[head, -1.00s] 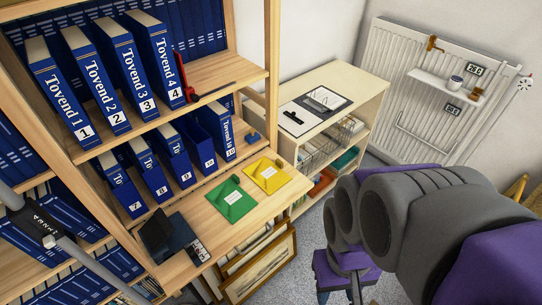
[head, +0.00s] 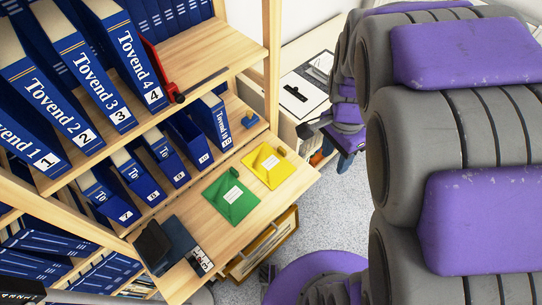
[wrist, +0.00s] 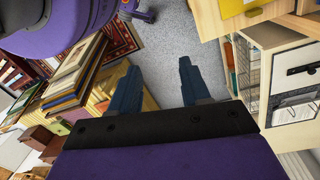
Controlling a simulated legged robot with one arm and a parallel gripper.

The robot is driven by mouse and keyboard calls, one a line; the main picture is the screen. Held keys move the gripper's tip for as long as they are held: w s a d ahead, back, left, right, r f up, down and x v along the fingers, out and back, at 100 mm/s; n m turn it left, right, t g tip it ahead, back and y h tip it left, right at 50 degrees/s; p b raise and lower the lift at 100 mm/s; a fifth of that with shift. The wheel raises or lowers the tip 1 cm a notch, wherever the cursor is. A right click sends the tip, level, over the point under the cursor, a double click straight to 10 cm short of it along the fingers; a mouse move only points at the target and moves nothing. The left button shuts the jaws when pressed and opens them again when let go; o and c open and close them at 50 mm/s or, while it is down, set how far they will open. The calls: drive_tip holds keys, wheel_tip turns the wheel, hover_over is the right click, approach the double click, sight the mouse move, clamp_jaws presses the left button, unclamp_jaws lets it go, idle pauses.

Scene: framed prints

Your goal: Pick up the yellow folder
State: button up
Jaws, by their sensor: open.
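The yellow folder (head: 269,165) lies flat on the pull-out wooden shelf, right beside a green folder (head: 230,198). It has a white label and its top looks uncovered. In the wrist view, a yellow patch (wrist: 234,7) at the top right edge looks like part of it. My gripper (wrist: 159,68) is open and empty, with two blue fingers apart over the floor. In the head view my gripper (head: 340,150) is to the right of the shelf, apart from the folder.
Blue numbered binders (head: 108,68) fill the shelves above and behind. A dark stapler-like object (head: 152,245) is at the shelf's near left.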

drive_tip(key=w+a+f+m+p, duration=0.1)
drive_tip(key=w+a+f+m, duration=0.1)
drive_tip(key=w+m, duration=0.35)
drive_tip(key=w+a+f+m+p, duration=0.1)
drive_tip(key=w+a+f+m, duration=0.15)
drive_tip(key=w, duration=0.55)
drive_tip(key=m+t+p, duration=0.1)
drive_tip(key=m+p, duration=0.1)
drive_tip(key=m, duration=0.5)
approach(282, 149)
wheel_tip(282, 149, down, 3)
drive_tip(key=b, duration=0.2)
drive_tip(key=shift+d+f+b, duration=0.15)
drive_tip(key=shift+b, duration=0.2)
drive_tip(key=shift+f+b, duration=0.85)
drive_tip(key=shift+f, duration=1.95)
drive_tip(key=shift+r, duration=0.1)
clamp_jaws()
